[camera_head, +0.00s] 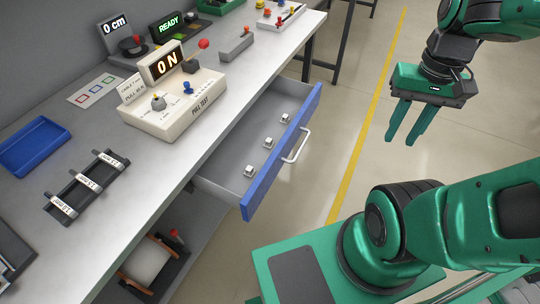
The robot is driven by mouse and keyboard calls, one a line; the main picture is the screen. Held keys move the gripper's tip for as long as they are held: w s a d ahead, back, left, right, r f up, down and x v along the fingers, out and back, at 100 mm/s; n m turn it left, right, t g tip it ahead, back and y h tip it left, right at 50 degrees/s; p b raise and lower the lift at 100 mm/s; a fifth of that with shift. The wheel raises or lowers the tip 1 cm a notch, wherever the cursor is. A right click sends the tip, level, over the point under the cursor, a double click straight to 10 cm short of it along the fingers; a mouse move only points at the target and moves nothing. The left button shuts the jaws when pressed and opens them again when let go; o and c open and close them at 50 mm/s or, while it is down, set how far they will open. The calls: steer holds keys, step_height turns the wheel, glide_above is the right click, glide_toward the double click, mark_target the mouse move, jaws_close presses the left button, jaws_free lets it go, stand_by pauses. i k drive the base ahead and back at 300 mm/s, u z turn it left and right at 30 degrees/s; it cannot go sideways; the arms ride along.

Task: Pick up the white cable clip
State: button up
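Three small white clip-like pieces lie in a row inside the open drawer (228,178). The far clip (285,117) is near the drawer's back right, the middle clip (268,142) is lower, and the near clip (249,170) is closest to me. They look alike and are too small to show detail. My gripper (400,141) hangs in the air to the right of the drawer, over the floor. Its two green fingers point down and are apart with nothing between them. It is well clear of the clips.
The drawer has a blue front (282,155) with a white handle (297,146). A spool (146,263) sits below. Floor right of the drawer is clear.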

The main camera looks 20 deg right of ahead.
mark_target(249, 170)
steer(key=k, duration=1.3)
steer(key=z, duration=0.5)
steer(key=i, duration=1.65)
steer(key=u, duration=0.35)
